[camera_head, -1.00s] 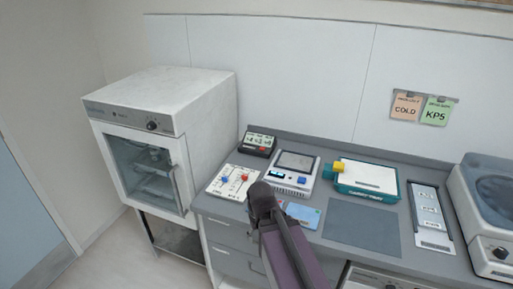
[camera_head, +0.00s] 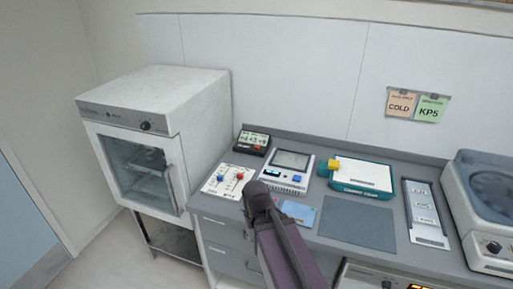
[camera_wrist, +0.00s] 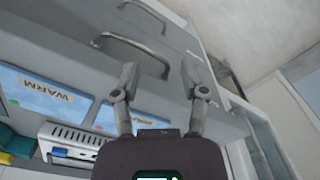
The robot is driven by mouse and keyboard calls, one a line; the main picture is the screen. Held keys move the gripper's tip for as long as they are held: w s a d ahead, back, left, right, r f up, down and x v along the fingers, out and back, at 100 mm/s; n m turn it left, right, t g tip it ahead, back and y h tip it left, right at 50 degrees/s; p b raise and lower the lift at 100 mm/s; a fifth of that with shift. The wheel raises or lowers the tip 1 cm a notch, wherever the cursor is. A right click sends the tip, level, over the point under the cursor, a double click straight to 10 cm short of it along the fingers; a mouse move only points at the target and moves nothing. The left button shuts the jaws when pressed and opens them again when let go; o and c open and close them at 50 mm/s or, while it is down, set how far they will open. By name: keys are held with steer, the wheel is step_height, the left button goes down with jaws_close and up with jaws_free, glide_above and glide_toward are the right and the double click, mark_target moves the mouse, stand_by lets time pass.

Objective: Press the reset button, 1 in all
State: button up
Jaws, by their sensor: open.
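No button with a readable reset label shows, so I cannot tell which control it is. A white panel (camera_head: 226,190) at the counter's left end bears a blue control (camera_head: 220,179) and a red control (camera_head: 239,176). Behind it stands a dark box (camera_head: 252,141) with a small display and a red spot. Beside it is a white device (camera_head: 272,179) with a screen and a blue button (camera_head: 297,178). My arm reaches up in front of the counter. In the wrist view my gripper (camera_wrist: 160,78) is open and empty, its fingers apart over the drawer fronts.
A glass-door cabinet (camera_head: 155,100) stands left of the counter. A teal and white box (camera_head: 362,177) with a yellow part, a grey mat (camera_head: 357,222), a labelled tray (camera_head: 427,215) and a round-lidded machine (camera_head: 490,205) line the counter.

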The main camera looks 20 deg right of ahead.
jaws_close()
stand_by(1.1)
